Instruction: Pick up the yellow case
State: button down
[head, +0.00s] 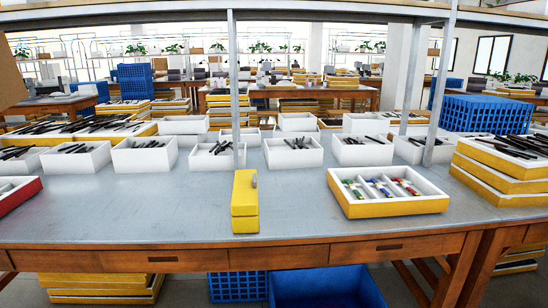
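The yellow case (245,203) is a narrow upright-looking yellow block on the grey table top, near the front edge and left of the picture's middle. A dark seam crosses its lower part, and a small grey piece shows at its upper right. Nothing touches it. My gripper is not in the head view.
The grey table (130,209) is clear around the case. Right of it sits a yellow-edged tray (390,209) with colourful items. White boxes (293,153) line the back, with metal posts (236,90) among them. Stacked yellow trays (500,185) stand at far right.

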aim_at(244, 204)
jog(key=i+u, duration=0.35)
jog(key=i, duration=0.3)
jog(key=i+l+u, duration=0.2)
jog(key=i+u, duration=0.15)
jog(key=i, duration=0.3)
